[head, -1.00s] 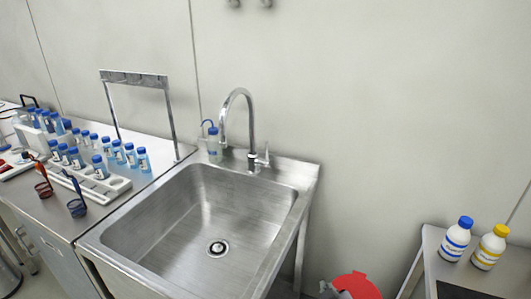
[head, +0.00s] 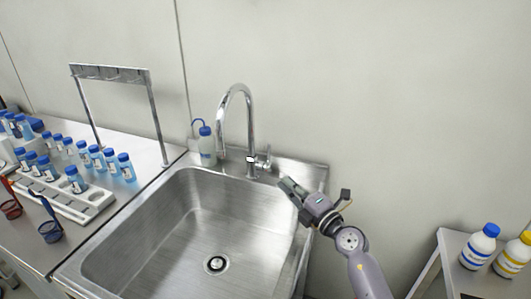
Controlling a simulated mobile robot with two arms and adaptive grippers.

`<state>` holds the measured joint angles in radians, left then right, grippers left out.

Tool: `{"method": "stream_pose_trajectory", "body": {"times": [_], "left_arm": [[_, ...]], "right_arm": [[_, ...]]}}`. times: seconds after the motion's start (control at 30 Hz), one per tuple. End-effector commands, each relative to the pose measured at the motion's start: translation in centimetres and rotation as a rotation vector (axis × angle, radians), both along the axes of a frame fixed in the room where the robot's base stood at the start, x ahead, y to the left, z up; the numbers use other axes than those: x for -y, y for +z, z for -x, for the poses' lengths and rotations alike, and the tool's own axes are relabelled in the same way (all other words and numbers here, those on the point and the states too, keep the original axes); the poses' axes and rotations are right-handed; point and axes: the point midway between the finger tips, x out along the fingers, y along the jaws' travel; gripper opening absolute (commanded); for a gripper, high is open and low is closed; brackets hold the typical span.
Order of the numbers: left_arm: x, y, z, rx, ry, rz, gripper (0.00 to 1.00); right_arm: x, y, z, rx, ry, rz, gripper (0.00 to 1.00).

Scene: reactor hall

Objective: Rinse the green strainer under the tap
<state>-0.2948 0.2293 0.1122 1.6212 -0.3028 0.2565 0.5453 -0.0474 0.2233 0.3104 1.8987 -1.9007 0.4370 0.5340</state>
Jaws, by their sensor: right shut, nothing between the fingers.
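The tap (head: 249,125) is a curved chrome spout with a small lever (head: 264,160) on its right, at the back of the steel sink (head: 190,235). No water shows from the spout. My right gripper (head: 290,187) is shut and empty, over the sink's back right corner, below and right of the lever and apart from it in the picture. I see no green strainer. A blue strainer (head: 50,230) and a red strainer (head: 10,208) stand on the left counter. My left gripper is not in view.
A wash bottle (head: 206,145) stands left of the tap. A white rack (head: 95,200) and several blue-capped vials fill the left counter, with a metal hook frame (head: 152,105) behind. Two bottles, blue-capped (head: 480,245) and yellow-capped (head: 513,255), stand at right. The basin is empty.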

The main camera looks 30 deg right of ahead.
Motion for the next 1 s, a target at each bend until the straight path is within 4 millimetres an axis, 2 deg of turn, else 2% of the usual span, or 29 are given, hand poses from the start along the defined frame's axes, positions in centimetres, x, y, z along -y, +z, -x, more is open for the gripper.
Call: {"method": "stream_pose_trajectory", "body": {"times": [0.17, 0.57, 0.6, 0.8, 1.0], "left_arm": [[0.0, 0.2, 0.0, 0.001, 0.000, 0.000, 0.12], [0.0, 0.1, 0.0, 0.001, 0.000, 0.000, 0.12], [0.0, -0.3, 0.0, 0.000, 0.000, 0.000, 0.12], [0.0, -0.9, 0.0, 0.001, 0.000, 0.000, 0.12], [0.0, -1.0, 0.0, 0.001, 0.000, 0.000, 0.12]], "right_arm": [[-0.3, 0.1, -2.0, -0.007, 0.004, 0.006, 0.00], [-1.5, 0.7, -10.2, -0.005, 0.003, 0.006, 0.00], [-0.8, 0.7, -10.7, -0.005, 0.001, 0.010, 0.00], [0.6, 1.0, -12.5, -0.005, 0.003, 0.008, 0.00], [0.9, 1.2, -12.9, -0.006, 0.003, 0.007, 0.00]]}}
